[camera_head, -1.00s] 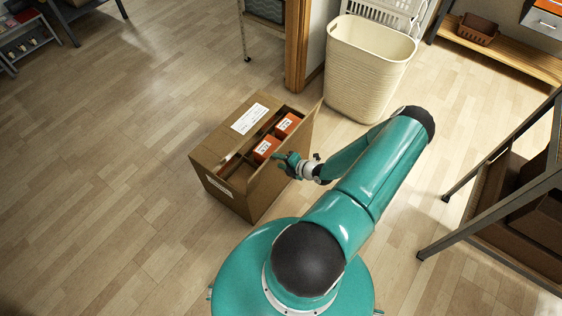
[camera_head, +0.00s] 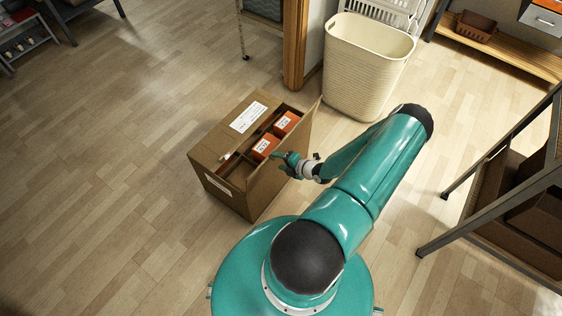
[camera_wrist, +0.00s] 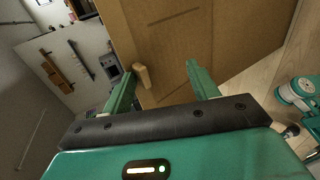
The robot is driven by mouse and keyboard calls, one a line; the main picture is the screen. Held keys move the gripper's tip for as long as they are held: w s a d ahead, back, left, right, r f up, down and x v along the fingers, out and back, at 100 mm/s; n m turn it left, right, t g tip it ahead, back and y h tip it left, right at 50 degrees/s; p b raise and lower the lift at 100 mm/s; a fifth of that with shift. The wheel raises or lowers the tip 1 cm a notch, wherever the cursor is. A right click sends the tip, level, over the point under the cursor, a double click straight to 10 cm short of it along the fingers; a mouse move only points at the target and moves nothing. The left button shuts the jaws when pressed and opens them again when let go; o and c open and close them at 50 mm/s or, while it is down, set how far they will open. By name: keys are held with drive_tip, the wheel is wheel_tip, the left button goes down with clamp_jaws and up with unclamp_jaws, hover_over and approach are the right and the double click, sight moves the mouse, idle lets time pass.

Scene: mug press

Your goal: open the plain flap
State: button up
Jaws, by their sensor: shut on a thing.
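A brown cardboard box (camera_head: 228,198) stands on the floor with its top open. Its plain flap (camera_head: 301,137) stands raised along the right side of the opening. The other flap (camera_head: 226,135) carries a white label and lies on the left. My gripper (camera_head: 283,160) is at the plain flap's upper edge and shut on it. In the wrist view, my gripper (camera_wrist: 162,86) has its fingers apart with the cardboard flap (camera_wrist: 210,35) in front and a small light tab (camera_wrist: 142,77) between them. The exact contact is hard to see.
Orange cartons (camera_head: 265,145) sit in the divided box. A cream laundry basket (camera_head: 365,70) stands behind it, beside a wooden door post (camera_head: 296,45). A dark metal-framed shelf (camera_head: 490,215) is at right.

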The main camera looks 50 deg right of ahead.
drive_tip(key=shift+s+f, duration=0.2)
drive_tip(key=shift+f, duration=0.05)
drive_tip(key=shift+c, duration=0.3)
drive_tip(key=shift+s+d+f, duration=0.15)
drive_tip(key=shift+s, duration=1)
drive_tip(key=shift+c, duration=0.6)
drive_tip(key=s+d+f, duration=0.1)
drive_tip(key=s, duration=1.2)
drive_tip(key=shift+f, duration=0.35)
drive_tip(key=v, duration=1.3)
drive_tip(key=shift+s+r, duration=0.2)
drive_tip(key=shift+s, duration=0.05)
drive_tip(key=shift+d, duration=0.15)
